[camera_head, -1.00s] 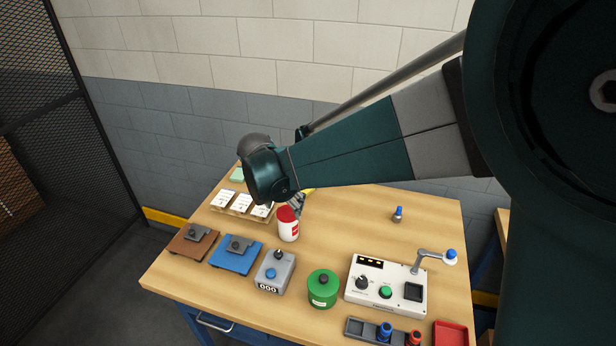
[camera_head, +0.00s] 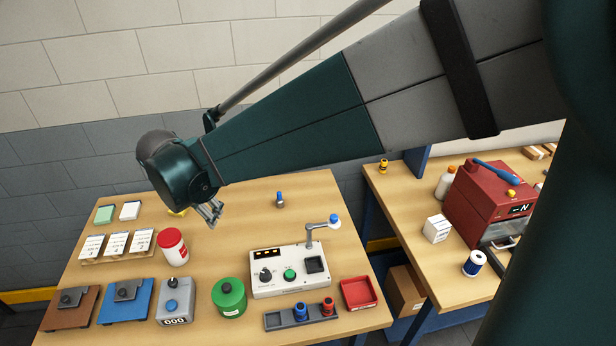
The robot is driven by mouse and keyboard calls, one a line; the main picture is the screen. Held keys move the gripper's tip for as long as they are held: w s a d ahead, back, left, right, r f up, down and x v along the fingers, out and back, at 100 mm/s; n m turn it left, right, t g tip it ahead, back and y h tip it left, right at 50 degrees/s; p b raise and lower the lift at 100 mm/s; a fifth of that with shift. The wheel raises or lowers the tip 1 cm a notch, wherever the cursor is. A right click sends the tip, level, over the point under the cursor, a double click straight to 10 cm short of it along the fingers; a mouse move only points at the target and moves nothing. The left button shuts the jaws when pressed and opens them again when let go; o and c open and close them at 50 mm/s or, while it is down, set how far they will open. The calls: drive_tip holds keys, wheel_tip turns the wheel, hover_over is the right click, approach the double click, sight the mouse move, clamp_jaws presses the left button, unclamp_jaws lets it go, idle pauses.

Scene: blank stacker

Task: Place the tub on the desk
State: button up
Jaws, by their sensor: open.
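The white tub with a red lid (camera_head: 174,250) stands upright on the wooden desk (camera_head: 232,259), right of the row of white cards. My gripper (camera_head: 212,216) is open and empty. In the picture its fingers are just up and right of the tub, with a gap between them. A green round canister with a dark knob (camera_head: 230,300) stands nearer the front of the desk.
A white control box (camera_head: 290,277) with a lamp arm, a slotted grey tray (camera_head: 273,321), a red tray (camera_head: 347,297), a grey counter box (camera_head: 175,309) and blue and brown plates line the front. A second bench (camera_head: 400,203) with a red machine (camera_head: 478,205) is at right.

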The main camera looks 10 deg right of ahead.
drive_tip(key=s+d+r+m, duration=0.25)
drive_tip(key=d+m, duration=0.25)
drive_tip(key=d, duration=0.3)
drive_tip(key=s+d+r+m, duration=0.2)
drive_tip(key=s+d+m, duration=0.15)
drive_tip(key=d, duration=0.35)
drive_tip(key=s+d+r+m, duration=0.25)
drive_tip(key=d+m, duration=0.25)
drive_tip(key=d, duration=0.3)
drive_tip(key=s+d+f+m+t, duration=0.1)
drive_tip(key=s+d+m+t, duration=0.1)
drive_tip(key=s+d+m, duration=1.1)
drive_tip(key=d+m, duration=0.3)
drive_tip(key=shift+s+f+t, duration=0.25)
drive_tip(key=shift+t, duration=0.05)
drive_tip(key=shift+f, duration=0.1)
